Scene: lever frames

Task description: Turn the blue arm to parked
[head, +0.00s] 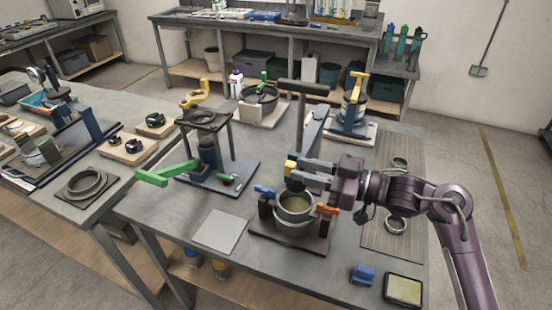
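A long blue-grey arm (314,130) stands steeply tilted beside a dark upright post with a crossbar (301,88), at the right middle of the near table. Its lower end is hidden behind my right gripper. My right gripper (291,173) reaches in from the right, its grey fingers pointing left above a grey pot (293,213). A small yellow piece (290,167) shows at the fingertips. I cannot tell whether it is held or just behind. The pot's frame also has a short blue handle (265,191) on its left and an orange one (328,210) on its right. My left gripper is out of view.
Left of the pot, a blue-based frame (220,183) carries a long green lever (166,175). A yellow-topped frame (353,113) and a round dark pan (260,96) stand behind. A blue block (363,275) and a pale-topped box (403,290) lie at front right. A grey plate (220,231) lies flat.

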